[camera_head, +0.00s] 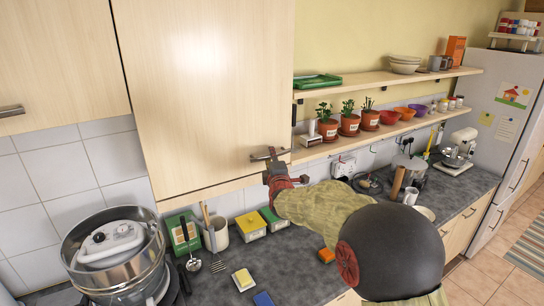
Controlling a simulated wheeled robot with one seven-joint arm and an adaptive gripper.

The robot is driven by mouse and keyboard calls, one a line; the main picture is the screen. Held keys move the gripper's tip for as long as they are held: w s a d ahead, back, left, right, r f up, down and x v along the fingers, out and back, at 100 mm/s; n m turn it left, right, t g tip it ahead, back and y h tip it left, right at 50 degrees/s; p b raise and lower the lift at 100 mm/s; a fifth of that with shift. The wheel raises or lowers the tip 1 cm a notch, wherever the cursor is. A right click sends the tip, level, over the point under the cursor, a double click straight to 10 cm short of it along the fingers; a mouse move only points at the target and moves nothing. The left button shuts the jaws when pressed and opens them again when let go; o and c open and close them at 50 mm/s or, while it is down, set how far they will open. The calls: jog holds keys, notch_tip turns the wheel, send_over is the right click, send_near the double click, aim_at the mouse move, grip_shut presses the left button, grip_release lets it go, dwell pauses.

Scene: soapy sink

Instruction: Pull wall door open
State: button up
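The pale wood wall door (205,85) fills the upper middle-left of the head view and looks shut. Its short metal handle (260,156) sits at the door's lower right corner. My gripper (273,160) is right at the handle, reaching up from below and right. Its fingers overlap the handle in this view. I cannot tell whether they are closed around it or only beside it. My dark, round arm joint and a cloth-like sleeve cover part of the counter below.
Another wall door (55,65) with its own handle is on the left. Two shelves to the right hold potted plants (349,122), bowls (405,64) and a green tray (317,82). A large metal pot (115,260), utensils and boxes crowd the counter (300,262) below.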

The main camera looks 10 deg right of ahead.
jog(key=shift+c, duration=1.1)
grip_shut()
